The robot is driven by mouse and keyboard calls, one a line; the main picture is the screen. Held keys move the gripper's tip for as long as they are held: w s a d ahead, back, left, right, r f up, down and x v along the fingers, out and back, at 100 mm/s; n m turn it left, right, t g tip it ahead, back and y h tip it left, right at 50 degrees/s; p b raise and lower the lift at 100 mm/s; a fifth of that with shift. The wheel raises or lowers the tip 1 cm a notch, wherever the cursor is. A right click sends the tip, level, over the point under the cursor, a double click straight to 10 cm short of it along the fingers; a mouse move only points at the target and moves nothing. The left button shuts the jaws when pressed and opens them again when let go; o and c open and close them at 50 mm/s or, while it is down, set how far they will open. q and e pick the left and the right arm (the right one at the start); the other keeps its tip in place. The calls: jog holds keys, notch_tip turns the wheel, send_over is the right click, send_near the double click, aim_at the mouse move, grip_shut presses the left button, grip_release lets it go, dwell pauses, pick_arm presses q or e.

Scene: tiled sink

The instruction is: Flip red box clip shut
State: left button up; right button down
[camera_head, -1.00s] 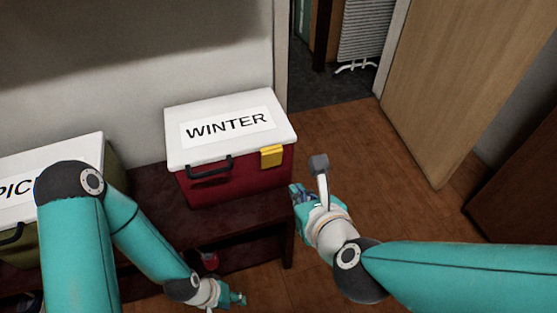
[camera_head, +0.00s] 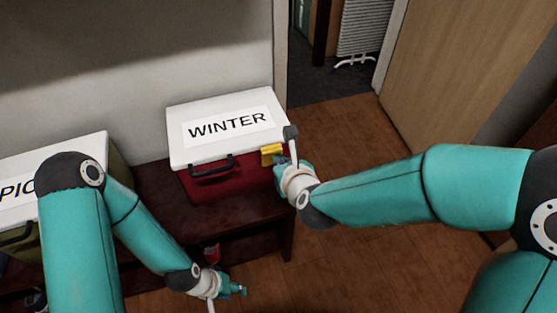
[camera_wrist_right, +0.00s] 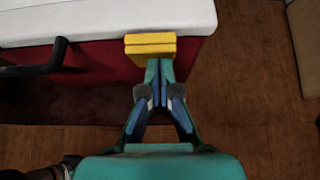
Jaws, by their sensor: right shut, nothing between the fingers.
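The red box (camera_head: 226,184) has a white lid (camera_head: 188,138) marked WINTER and stands on a dark wooden bench. Its yellow clip (camera_head: 271,151) sits at the front right, just under the lid's edge; in the right wrist view the clip (camera_wrist_right: 150,45) sticks out from the front. My right gripper (camera_head: 279,167) is shut and empty, and its fingertips (camera_wrist_right: 160,66) meet the lower edge of the clip in the wrist view, seeming to touch it. My left gripper (camera_head: 238,291) hangs low in front of the bench; its fingers are too small to read.
A black handle (camera_head: 212,167) is on the box front, left of the clip. A green box (camera_head: 120,172) with a white lid stands to the left, partly behind my left arm. A wooden door (camera_head: 460,80) stands open at the right. Wooden floor (camera_head: 370,240) lies in front.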

jog(key=p, duration=0.2)
jog(key=shift+w+a+r+g+p, duration=0.1)
jog(key=shift+w+r+g+p, duration=0.05)
jog(key=shift+w+g+p, duration=0.2)
jog(key=shift+r+p, duration=0.4)
jog(key=shift+r, duration=0.45)
jog(key=shift+s+f, duration=0.1)
jog(key=shift+s, duration=0.05)
